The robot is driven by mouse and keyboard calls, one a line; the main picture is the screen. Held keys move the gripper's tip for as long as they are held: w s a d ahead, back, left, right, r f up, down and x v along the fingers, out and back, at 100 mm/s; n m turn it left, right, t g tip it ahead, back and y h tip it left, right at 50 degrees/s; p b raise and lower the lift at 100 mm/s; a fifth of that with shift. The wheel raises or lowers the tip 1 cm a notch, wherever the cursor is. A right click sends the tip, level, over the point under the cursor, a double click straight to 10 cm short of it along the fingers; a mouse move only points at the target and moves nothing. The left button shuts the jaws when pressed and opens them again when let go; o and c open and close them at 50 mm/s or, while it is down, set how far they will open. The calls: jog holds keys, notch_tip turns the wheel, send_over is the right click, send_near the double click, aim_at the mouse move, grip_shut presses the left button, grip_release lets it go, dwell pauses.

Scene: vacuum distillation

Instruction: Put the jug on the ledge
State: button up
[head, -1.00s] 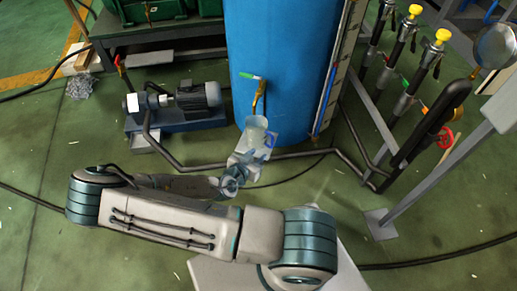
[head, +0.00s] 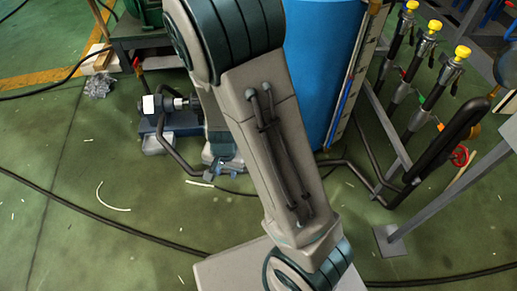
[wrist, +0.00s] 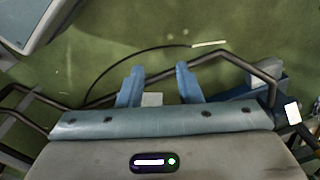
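My gripper (head: 221,164) is low over the floor beside the pump, partly covered by my own arm in the head view. In the wrist view my gripper (wrist: 159,82) is open, with its two blue fingers apart. A small pale patch shows between the fingers near their base, and I cannot tell what it is. No jug can be made out in the current views. My arm covers the front of the blue tank (head: 315,75) and its tap. I cannot identify a ledge for certain.
The pump (head: 165,104) and dark bent pipes (head: 345,163) are close to my gripper; a pipe (wrist: 250,68) also shows in the wrist view. Yellow-capped valves (head: 428,52) and a grey post (head: 445,195) stand at the right. Open green floor lies at lower left.

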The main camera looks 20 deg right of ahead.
jog(key=s+d+r+n, duration=0.3)
jog(key=s+r, duration=0.2)
jog(key=r, duration=0.4)
jog(key=s+d+r+n, duration=0.3)
jog(key=s+r+n, duration=0.1)
jog(key=r, duration=0.6)
jog(key=shift+s+d+r, duration=0.15)
jog(key=shift+s+d, duration=0.05)
jog(key=shift+s, duration=0.4)
